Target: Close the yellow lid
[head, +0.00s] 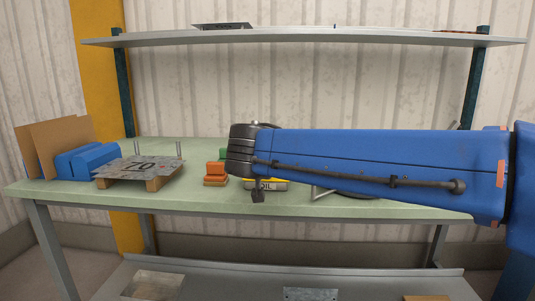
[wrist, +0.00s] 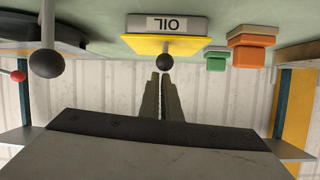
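The yellow lid (wrist: 140,44) shows in the wrist view, which is upside down, against a grey box marked OIL (wrist: 166,24). A black ball knob (wrist: 165,61) stands out from the lid. I cannot tell how far the lid is tilted. My gripper (wrist: 160,76) has its two fingers together, with nothing visible between them. Its tips are close to the knob; contact is unclear. In the head view, the OIL box (head: 265,185) is partly hidden behind my blue arm, and the gripper is mostly hidden.
Orange blocks (head: 215,173) stand left of the box on the green table (head: 220,201). A metal plate (head: 140,167) on wooden supports and blue blocks (head: 88,161) are farther left. A shelf (head: 300,39) spans above. In the wrist view, another black ball (wrist: 46,63) is at left.

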